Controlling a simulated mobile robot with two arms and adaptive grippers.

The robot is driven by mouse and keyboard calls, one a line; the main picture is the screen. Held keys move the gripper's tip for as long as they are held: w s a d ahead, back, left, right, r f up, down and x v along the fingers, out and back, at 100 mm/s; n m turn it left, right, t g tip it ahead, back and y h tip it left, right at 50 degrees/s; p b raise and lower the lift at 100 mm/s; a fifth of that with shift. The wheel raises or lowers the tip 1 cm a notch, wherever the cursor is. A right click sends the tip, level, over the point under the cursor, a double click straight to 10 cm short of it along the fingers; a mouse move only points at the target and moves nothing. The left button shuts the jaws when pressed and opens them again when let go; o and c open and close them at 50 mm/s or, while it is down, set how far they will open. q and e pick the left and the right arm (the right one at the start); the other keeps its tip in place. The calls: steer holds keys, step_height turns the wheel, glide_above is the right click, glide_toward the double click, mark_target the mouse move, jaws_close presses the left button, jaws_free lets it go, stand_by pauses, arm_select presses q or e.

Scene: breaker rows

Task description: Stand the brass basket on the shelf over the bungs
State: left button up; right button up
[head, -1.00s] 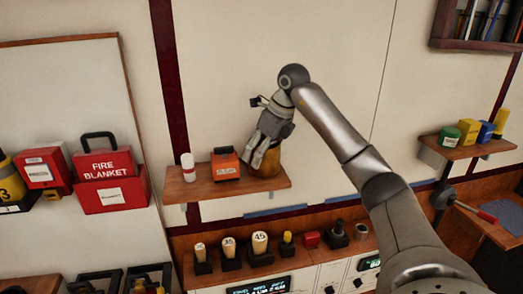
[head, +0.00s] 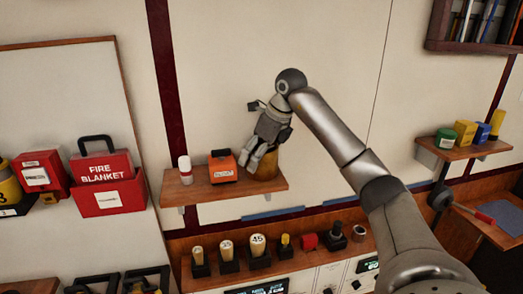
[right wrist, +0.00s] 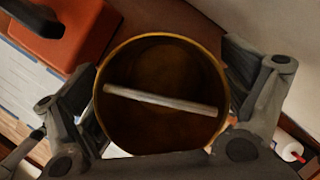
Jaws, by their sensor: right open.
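The brass basket (head: 265,167) stands on the right end of the wooden wall shelf (head: 222,191), partly hidden behind my gripper. In the right wrist view the basket (right wrist: 160,65) is a round, open, dark-inside vessel with a pale bar across its mouth. My right gripper (head: 260,157) is over the basket, its fingers open on either side of the rim; contact is not clear. Cream numbered plugs, perhaps the bungs (head: 227,247), stand in black holders on the ledge below the shelf. My left gripper is not in view.
An orange box (head: 223,168) with a dark handle and a white cylinder (head: 185,170) with a red band share the shelf, left of the basket. A second shelf (head: 465,151) at right holds several coloured items. Red fire blanket boxes (head: 107,185) hang at left.

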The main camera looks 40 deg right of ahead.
steer(key=shift+r, duration=0.3)
steer(key=v, duration=1.1)
steer(key=shift+s+r+b, duration=0.25)
steer(key=shift+s+b, duration=0.05)
steer(key=shift+b, duration=0.1)
steer(key=shift+w, duration=0.1)
